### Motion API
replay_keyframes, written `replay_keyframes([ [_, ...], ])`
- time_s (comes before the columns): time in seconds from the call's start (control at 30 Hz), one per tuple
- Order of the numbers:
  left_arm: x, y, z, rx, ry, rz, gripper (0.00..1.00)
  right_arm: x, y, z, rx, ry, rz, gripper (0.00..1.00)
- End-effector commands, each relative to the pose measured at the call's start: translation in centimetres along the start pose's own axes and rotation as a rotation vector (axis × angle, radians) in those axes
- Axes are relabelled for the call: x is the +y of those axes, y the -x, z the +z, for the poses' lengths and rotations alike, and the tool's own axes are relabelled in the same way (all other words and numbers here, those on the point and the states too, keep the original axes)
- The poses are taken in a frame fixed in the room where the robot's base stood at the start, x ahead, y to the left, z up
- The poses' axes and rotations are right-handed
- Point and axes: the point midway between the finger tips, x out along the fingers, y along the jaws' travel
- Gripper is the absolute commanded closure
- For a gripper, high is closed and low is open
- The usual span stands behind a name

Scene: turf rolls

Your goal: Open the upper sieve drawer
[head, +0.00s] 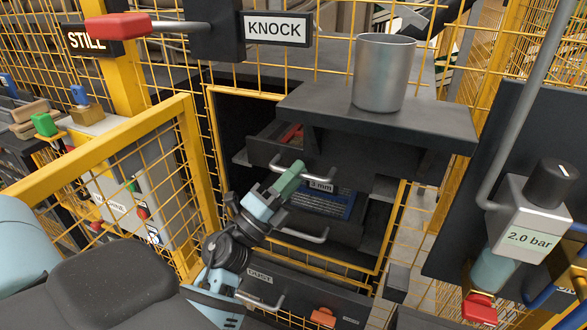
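The upper sieve drawer (350,161) is under the dark shelf of the cabinet. A strip of its inside, with something red in it, shows behind its front, so it seems to stand a little out. Its grey bar handle (318,179) is on the front, near a "3 mm" label. My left gripper (289,178), light blue with a green fingertip, is at the left part of this handle and covers some of it. It is seen from the side, so I cannot tell whether its fingers are closed on the bar. My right gripper is not in view.
A lower drawer with a blue sieve (328,204) and its own handle (305,237) is below. Under it is a "DUST" drawer (330,287). A metal cup (384,75) stands on the shelf. Yellow mesh fencing (203,170) is at left; a "2.0 bar" regulator (528,228) is at right.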

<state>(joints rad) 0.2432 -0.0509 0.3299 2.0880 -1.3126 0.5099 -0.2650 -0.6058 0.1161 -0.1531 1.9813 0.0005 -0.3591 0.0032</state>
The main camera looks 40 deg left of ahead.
Motion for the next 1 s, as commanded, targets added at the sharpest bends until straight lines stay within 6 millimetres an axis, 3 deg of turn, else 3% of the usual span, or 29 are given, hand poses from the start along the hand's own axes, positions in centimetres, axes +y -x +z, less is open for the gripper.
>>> replay_keyframes([
  [0.13,-0.07,-0.92,0.02,-0.001,0.0,-0.001,0.78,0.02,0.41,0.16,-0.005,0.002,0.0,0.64],
  [0.4,0.12,-0.94,-0.04,0.0,0.001,0.002,0.78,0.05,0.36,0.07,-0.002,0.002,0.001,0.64],
  [0.6,0.12,-0.92,-0.04,0.0,0.001,0.002,1.0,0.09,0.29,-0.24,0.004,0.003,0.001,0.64],
  [1.0,0.19,-0.86,0.12,0.0,0.001,0.004,1.0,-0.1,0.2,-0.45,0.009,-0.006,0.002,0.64],
])
